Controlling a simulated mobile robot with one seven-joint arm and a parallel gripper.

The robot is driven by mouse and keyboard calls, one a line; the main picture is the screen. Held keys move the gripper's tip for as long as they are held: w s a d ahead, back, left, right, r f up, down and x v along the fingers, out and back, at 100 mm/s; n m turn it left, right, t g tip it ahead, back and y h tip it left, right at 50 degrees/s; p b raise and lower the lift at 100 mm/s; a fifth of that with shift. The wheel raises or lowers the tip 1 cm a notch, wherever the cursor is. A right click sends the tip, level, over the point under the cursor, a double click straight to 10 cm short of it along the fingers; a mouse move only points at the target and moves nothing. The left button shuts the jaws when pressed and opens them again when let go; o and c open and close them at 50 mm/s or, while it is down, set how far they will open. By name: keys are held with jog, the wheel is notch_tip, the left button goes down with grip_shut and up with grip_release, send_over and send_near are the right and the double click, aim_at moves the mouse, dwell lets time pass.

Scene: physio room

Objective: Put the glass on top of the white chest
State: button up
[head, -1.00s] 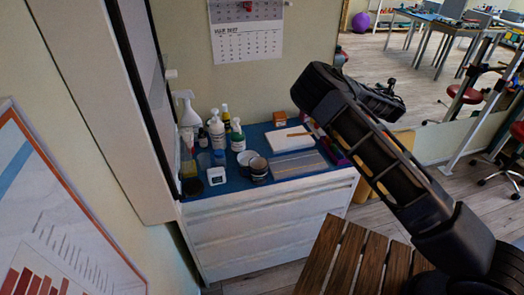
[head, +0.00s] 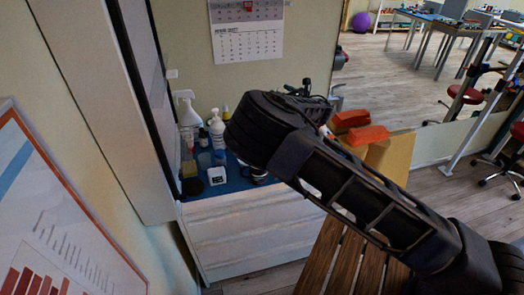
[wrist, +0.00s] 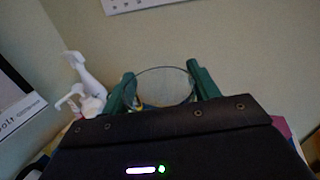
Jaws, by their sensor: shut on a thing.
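In the wrist view my gripper (wrist: 161,72) has its two green fingers on either side of a clear glass (wrist: 165,90). It is shut on the glass, whose round rim shows between the fingertips. The white chest (head: 255,240) stands against the wall in the head view, with a blue top (head: 228,185) holding several items. My arm is over the right part of the chest and covers much of its top. In the head view the glass and fingers are hidden behind my arm.
A white spray bottle (head: 187,112), a pump bottle (head: 217,130) and a small white device (head: 216,176) stand on the chest's left side. They crowd that end. Orange blocks (head: 362,133) are right of the chest. A wooden slatted surface (head: 335,262) is in front.

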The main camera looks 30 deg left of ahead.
jog(key=s+a+n+g+y, duration=0.1)
jog(key=s+a+n+g, duration=0.15)
jog(key=s+a, duration=0.55)
jog(key=shift+m+g, duration=0.25)
jog(key=f, duration=0.6)
jog(key=s+d+f, duration=0.1)
jog(key=f, duration=0.6)
jog(key=s+d+f, duration=0.1)
jog(key=f, duration=0.5)
jog(key=shift+s+f, duration=0.2)
jog(key=shift+f, duration=0.05)
jog(key=shift+f, duration=0.1)
jog(key=o, duration=1.2)
jog(key=shift+c, duration=0.2)
jog(key=v, duration=1.2)
